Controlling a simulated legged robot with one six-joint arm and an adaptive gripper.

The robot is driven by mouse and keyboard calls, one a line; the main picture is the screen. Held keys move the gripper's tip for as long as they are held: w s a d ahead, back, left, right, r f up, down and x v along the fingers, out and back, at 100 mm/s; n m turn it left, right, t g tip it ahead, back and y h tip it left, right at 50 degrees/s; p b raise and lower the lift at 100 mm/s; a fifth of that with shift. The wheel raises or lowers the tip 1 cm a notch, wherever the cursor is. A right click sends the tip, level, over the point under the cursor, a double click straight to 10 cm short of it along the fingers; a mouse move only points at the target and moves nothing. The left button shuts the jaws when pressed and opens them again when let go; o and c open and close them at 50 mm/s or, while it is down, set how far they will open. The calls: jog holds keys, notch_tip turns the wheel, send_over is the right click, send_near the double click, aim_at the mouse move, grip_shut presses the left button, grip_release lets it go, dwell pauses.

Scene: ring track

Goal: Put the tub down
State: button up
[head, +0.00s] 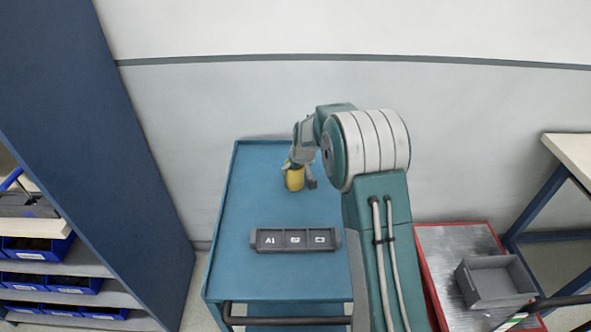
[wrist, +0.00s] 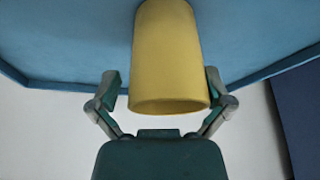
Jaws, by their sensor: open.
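The tub is a yellow cylinder (head: 295,179) on the far part of the blue cart top (head: 240,207). It also shows large in the wrist view (wrist: 168,60), between the two fingers. My gripper (head: 304,175) is at the tub, and its fingers are spread on either side of it in the wrist view (wrist: 162,92). The gripper is open. The arm hides part of the cart's right side. Whether the fingers touch the tub is hard to tell.
A dark grey holder labelled A1 and more (head: 295,240) lies on the near part of the cart top. A grey bin (head: 495,281) sits on a red-edged platform at right. A blue shelf (head: 95,130) with bins stands at left. The cart top's left side is clear.

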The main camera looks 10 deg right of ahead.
jog(key=shift+a+r, duration=0.1)
jog(key=shift+a, duration=0.15)
jog(key=shift+a+r, duration=0.1)
jog(key=shift+r, duration=0.2)
jog(key=s+a+f+v, duration=0.1)
jog(key=s+v, duration=0.1)
jog(key=v, duration=0.8)
jog(key=s+a+v, duration=0.1)
jog(key=s+v, duration=0.1)
jog(key=v, duration=0.7)
jog(key=s+r+m, duration=0.1)
jog(key=s+r, duration=0.1)
jog(key=s, duration=1.3)
jog(key=s+r+m+t+h, duration=0.1)
jog(key=s+r, duration=0.1)
jog(key=s, duration=1.3)
jog(key=shift+d+r, duration=0.25)
jog(key=shift+d, duration=0.05)
